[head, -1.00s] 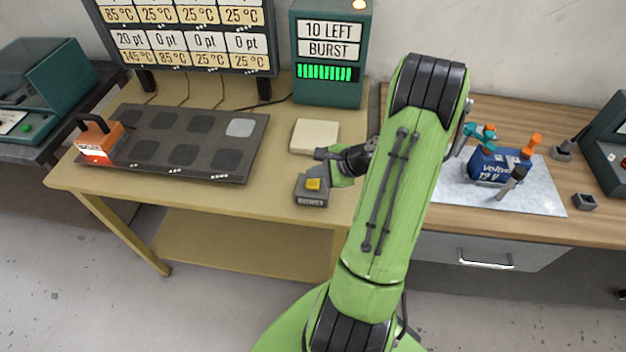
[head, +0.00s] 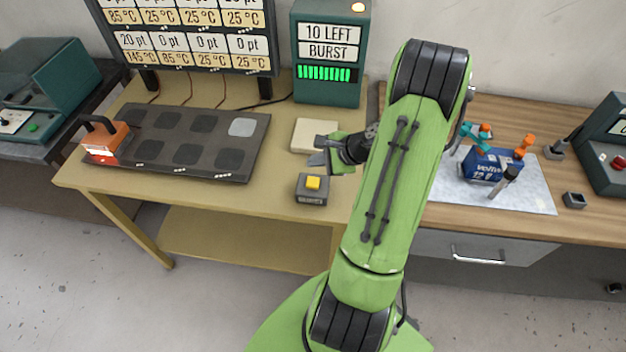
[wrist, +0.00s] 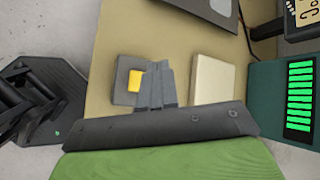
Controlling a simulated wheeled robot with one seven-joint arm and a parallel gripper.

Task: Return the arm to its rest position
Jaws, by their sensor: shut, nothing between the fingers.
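My green arm rises through the middle of the head view. My gripper (head: 318,152) is at its end, above the yellow table (head: 232,212), between a cream block (head: 315,134) and a grey box with a yellow button (head: 313,184). In the wrist view my gripper (wrist: 154,68) has its grey fingers together with nothing between them. The yellow button (wrist: 135,82) shows beside the fingertips, and the cream block (wrist: 212,80) lies to their right. The fingers look apart from the button box.
A display box (head: 328,60) reads "10 LEFT BURST" behind. Bare floor shows in front.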

